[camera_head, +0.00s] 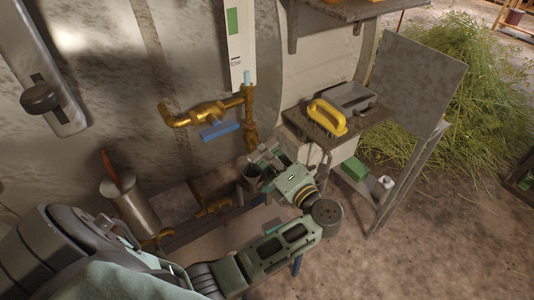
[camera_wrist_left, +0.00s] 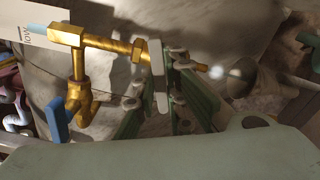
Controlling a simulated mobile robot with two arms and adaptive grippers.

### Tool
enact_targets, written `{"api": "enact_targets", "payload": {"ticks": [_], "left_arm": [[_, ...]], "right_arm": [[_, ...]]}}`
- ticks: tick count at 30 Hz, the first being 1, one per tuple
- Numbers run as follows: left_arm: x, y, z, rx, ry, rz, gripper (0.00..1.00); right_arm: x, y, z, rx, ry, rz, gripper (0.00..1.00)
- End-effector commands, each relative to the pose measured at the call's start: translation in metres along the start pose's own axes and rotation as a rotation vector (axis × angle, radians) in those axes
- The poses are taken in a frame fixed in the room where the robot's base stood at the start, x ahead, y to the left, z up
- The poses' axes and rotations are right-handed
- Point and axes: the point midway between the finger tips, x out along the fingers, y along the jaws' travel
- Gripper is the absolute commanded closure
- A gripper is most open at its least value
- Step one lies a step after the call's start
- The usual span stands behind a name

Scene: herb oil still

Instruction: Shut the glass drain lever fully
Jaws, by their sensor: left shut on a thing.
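The sight glass has a white scale plate (camera_head: 237,45) marked "low"; its plate also shows in the left wrist view (camera_wrist_left: 28,25). Brass pipework (camera_head: 250,118) runs down from its foot, also in the left wrist view (camera_wrist_left: 110,43). It ends in a drain spout (camera_wrist_left: 202,68) just past my fingers. My left gripper (camera_head: 264,158) is at this lower drain end, its finger pads (camera_wrist_left: 168,75) close together across the brass. It is shut on the drain lever, which the pads mostly hide; its angle cannot be told. My right gripper is out of view.
A blue-handled brass valve (camera_head: 220,130) sits close left of the drain. A dark cup (camera_head: 250,174) stands beneath the spout. A metal canister (camera_head: 130,203) stands left. Herbs (camera_head: 445,90) lie behind.

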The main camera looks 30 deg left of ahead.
Motion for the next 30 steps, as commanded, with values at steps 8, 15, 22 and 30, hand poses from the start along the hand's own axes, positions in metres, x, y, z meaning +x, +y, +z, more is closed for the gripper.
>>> {"api": "enact_targets", "payload": {"ticks": [8,15,22,30], "left_arm": [[-0.001,0.001,0.001,0.029,0.002,-0.002,1.0],[-0.001,0.004,0.001,0.298,0.004,-0.006,1.0],[-0.001,0.0,0.0,0.424,0.001,-0.001,1.0],[0.0,0.0,0.0,0.423,0.0,0.0,0.84]], "right_arm": [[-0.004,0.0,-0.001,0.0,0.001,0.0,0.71],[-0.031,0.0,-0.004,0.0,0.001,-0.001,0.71],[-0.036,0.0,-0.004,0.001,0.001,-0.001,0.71],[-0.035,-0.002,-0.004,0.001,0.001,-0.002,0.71]]}}
